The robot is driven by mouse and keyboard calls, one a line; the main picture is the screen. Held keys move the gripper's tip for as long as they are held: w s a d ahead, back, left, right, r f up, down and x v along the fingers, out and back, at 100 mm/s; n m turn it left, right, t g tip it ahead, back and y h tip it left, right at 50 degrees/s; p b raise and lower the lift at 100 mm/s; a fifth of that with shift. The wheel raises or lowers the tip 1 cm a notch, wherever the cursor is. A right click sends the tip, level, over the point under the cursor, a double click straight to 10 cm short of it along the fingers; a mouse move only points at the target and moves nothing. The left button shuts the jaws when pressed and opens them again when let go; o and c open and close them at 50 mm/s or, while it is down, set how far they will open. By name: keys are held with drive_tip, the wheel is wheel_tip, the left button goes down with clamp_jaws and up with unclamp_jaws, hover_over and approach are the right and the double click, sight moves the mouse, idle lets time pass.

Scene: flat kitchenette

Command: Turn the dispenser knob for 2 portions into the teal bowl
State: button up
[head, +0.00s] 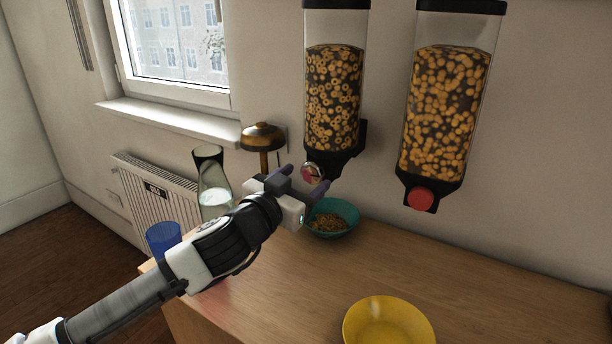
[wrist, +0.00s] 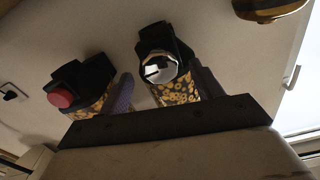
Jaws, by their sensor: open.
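The left dispenser (head: 333,95) hangs on the wall, filled with ring-shaped cereal. Its round shiny knob (head: 312,172) sits at the front of its black base; it also shows in the wrist view (wrist: 160,69). My gripper (head: 301,181) is open at this knob, one finger on each side of it; in the wrist view the knob lies between the two fingers (wrist: 163,88). Contact cannot be made out. The teal bowl (head: 351,215) stands on the counter below this dispenser, with some cereal in it, partly hidden by my gripper.
A second dispenser (head: 448,105) with a red knob (head: 420,199) hangs to the right. An empty yellow bowl (head: 388,325) stands at the counter's front. A glass carafe (head: 212,180), a blue cup (head: 163,239) and a brass-topped lamp (head: 263,137) are left, near my arm.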

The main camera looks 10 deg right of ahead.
drive_tip(key=shift+x, duration=0.85)
drive_tip(key=c, duration=1)
drive_tip(key=m, duration=0.4)
drive_tip(key=shift+m, duration=0.4)
drive_tip(key=m+b, duration=0.1)
drive_tip(key=m, duration=0.3)
drive_tip(key=shift+m, duration=0.3)
drive_tip(key=m, duration=0.4)
drive_tip(key=shift+m, duration=0.3)
drive_tip(key=shift+m+b, duration=0.55)
drive_tip(key=shift+m, duration=1.65)
